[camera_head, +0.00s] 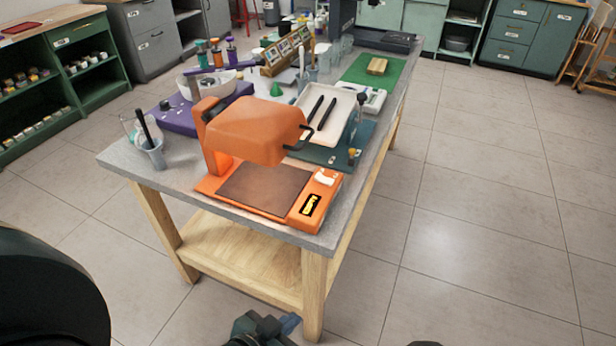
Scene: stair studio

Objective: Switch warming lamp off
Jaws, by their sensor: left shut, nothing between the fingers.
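The orange warming lamp (255,130) stands at the near end of the grey-topped workbench. Its hood hangs over a brown plate (262,188) on an orange base, and a bright orange glow shows on the post below the hood. A white switch (325,177) sits at the right of the base, beside a black label with yellow marks (311,204). I cannot tell the switch's position for sure. My left gripper (265,328) is shut and empty at the bottom edge, in front of and below the bench top, apart from the lamp. My right gripper cannot be made out.
The workbench (125,162) has a wooden lower shelf (245,255). A grey cup (153,155) stands left of the lamp; a white tray (345,98) with black tools lies behind it. Cabinets line the back. The tiled floor to the right is clear.

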